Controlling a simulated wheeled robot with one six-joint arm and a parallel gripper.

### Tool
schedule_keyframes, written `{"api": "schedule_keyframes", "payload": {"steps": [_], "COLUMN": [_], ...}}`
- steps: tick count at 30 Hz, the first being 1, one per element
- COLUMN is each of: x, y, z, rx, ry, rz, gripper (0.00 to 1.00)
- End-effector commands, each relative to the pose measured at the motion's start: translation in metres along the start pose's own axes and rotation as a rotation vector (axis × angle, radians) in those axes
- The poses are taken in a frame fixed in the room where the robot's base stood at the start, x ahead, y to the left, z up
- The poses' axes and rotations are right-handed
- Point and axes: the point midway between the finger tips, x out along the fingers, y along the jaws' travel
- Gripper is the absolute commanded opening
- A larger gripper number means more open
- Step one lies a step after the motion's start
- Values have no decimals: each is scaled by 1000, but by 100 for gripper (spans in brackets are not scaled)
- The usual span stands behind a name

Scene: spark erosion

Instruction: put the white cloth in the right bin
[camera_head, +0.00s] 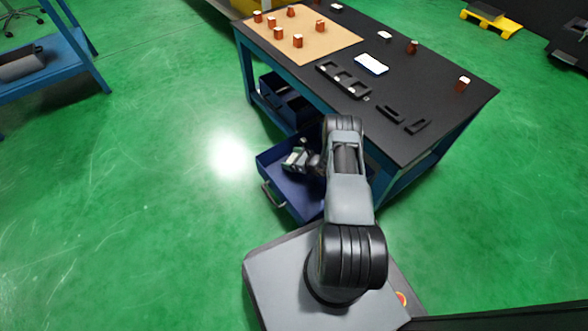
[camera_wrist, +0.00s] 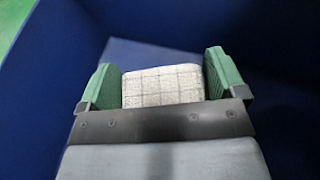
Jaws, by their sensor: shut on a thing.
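The white cloth (camera_wrist: 160,85), pale with a grey check pattern, sits between the green fingers of my gripper (camera_wrist: 163,72) in the wrist view. The fingers press on its left and right sides. In the head view my gripper (camera_head: 296,158) is low, over or inside the right bin (camera_head: 297,202), a dark blue open box that sticks out from under the workbench. Blue walls surround the gripper in the wrist view. My arm hides part of the right bin. I cannot tell whether the cloth touches the bin's floor.
A second blue bin (camera_head: 285,100) is under the workbench to the left. The black worktop (camera_head: 440,105) carries a tan board (camera_head: 300,52), orange-brown pieces, a black tray (camera_head: 343,80) and a white-and-blue plate (camera_head: 371,64). A blue rack (camera_head: 60,60) stands at left. Green floor is clear.

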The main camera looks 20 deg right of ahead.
Motion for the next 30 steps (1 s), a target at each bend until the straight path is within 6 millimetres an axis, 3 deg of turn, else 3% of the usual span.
{"api": "schedule_keyframes", "payload": {"steps": [14, 27, 28, 30], "x": [17, 18, 18, 18], "y": [0, 0, 0, 0], "z": [-41, -44, -44, -43], "rx": [0, 1, 0, 0], "ry": [0, 0, 0, 0], "rz": [0, 0, 0, 0], "gripper": [67, 67, 92, 98]}}
